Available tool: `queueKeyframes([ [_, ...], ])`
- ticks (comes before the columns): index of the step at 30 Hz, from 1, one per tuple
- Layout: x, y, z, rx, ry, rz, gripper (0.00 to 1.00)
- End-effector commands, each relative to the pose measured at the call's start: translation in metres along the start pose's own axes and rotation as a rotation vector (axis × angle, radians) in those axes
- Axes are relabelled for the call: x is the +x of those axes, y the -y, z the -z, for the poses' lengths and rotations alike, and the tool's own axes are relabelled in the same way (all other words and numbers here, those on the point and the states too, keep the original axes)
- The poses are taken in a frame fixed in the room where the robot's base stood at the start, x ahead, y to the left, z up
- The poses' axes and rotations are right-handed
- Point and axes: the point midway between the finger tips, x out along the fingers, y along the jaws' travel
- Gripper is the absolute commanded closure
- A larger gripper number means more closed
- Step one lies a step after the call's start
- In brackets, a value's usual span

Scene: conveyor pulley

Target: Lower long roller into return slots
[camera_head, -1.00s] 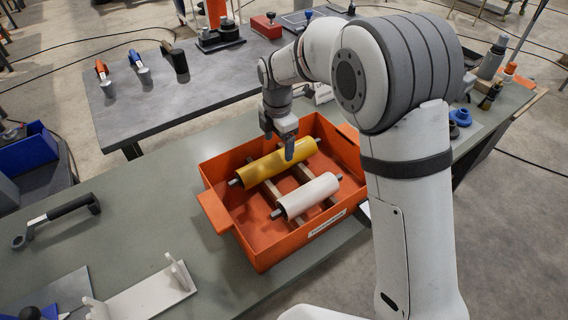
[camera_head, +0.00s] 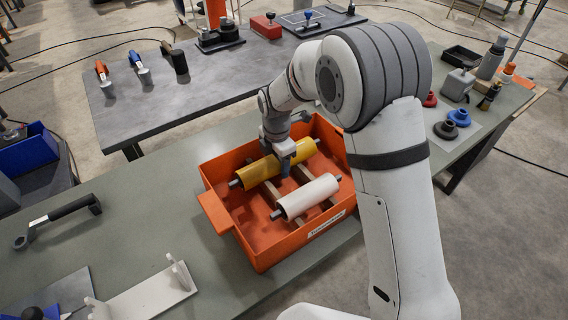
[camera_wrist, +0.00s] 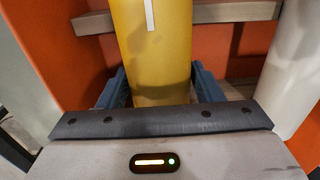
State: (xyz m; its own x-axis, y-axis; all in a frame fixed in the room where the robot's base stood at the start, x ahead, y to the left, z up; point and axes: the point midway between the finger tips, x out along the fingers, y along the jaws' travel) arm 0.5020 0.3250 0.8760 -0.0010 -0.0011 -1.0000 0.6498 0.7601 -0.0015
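The long yellow roller (camera_head: 268,165) lies in the orange tray (camera_head: 222,215) across wooden strips, its metal shaft ends showing. My gripper (camera_head: 284,160) is down at the roller, right of its middle. In the wrist view, the blue fingers (camera_wrist: 160,88) stand on both sides of the yellow roller (camera_wrist: 152,50). The fingertips are partly hidden by it, and whether they press on it cannot be told. A pale bracket with upright ends (camera_head: 150,292) is on the green bench at lower left; I cannot tell whether it has the return slots.
A shorter white roller (camera_head: 308,197) lies beside the yellow one in the tray and shows at the wrist view's right (camera_wrist: 292,70). The tray walls stand close around my gripper. A black-handled tool (camera_head: 60,215) lies on the bench at left. The bench between it and the tray is clear.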

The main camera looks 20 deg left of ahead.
Motion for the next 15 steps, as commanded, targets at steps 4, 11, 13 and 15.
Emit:
queueKeyframes([
  [4, -0.0002, -0.0001, 0.0002, 0.0, 0.0, 0.0, 0.53],
  [11, -0.0002, 0.0, 0.0004, -0.001, 0.0, 0.0, 0.72],
  [13, -0.0002, 0.0, 0.0005, -0.001, 0.0, 0.0, 0.77],
  [15, -0.0002, 0.0, 0.0005, -0.001, 0.0, 0.001, 0.83],
])
